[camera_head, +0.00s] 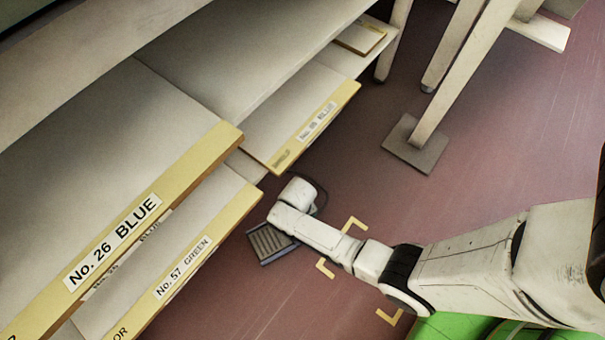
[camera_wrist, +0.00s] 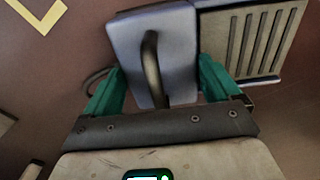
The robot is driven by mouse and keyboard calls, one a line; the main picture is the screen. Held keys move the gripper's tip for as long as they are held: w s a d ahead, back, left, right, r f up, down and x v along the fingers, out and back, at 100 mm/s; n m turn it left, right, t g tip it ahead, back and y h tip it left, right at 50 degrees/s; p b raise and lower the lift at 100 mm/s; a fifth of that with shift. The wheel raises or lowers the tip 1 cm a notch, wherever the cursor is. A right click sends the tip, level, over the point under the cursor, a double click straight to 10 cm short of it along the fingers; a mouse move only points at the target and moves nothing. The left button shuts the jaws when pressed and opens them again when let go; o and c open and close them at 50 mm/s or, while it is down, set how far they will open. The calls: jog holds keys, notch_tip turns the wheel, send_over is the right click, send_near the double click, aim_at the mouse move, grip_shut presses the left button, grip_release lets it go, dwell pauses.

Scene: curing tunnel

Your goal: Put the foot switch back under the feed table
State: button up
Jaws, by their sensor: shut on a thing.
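The foot switch (camera_head: 271,242) has a ribbed pedal in a grey frame and shows beside the shelf edge, partly hidden by my arm. In the wrist view its blue-grey housing (camera_wrist: 178,55) with a dark bar handle lies between the green fingers of my gripper (camera_wrist: 160,66), which is shut on it. The ribbed pedal (camera_wrist: 255,40) extends to the right. A dark cable curves out at the left. My gripper's fingers are hidden in the head view. I cannot tell whether the switch touches the floor. No table is clearly identifiable as the feed table.
Yellow corner marks (camera_head: 325,267) lie on the reddish floor beside and under my forearm. Labelled shelves with yellow edges (camera_head: 205,255) jut out at the left. Pale legs (camera_head: 465,70) with a flat foot plate (camera_head: 415,145) stand at the upper right. Floor between is clear.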

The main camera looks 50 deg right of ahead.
jog(key=shift+f+b, duration=0.5)
jog(key=shift+f, duration=0.75)
jog(key=shift+f, duration=0.15)
jog(key=o, duration=1.8)
jog(key=shift+s, duration=0.1)
notch_tip(320, 180, up, 12)
jog(key=p, duration=0.7)
jog(key=s+d+r+n, duration=0.1)
jog(key=s+r, duration=0.2)
jog(key=r, duration=0.4)
jog(key=s+d+r+n, duration=0.1)
jog(key=s+r, duration=0.3)
jog(key=r, duration=0.4)
jog(key=s+r+n+t, duration=0.1)
jog(key=s+r+n, duration=0.1)
jog(key=s+r, duration=0.2)
jog(key=shift+s+d+r, duration=0.15)
jog(key=shift+d+r, duration=0.05)
jog(key=shift+r, duration=0.7)
jog(key=shift+s+d+r, duration=0.1)
jog(key=shift+d+r, duration=0.1)
jog(key=shift+r, duration=0.65)
jog(key=shift+r+p, duration=0.1)
jog(key=shift+p, duration=0.2)
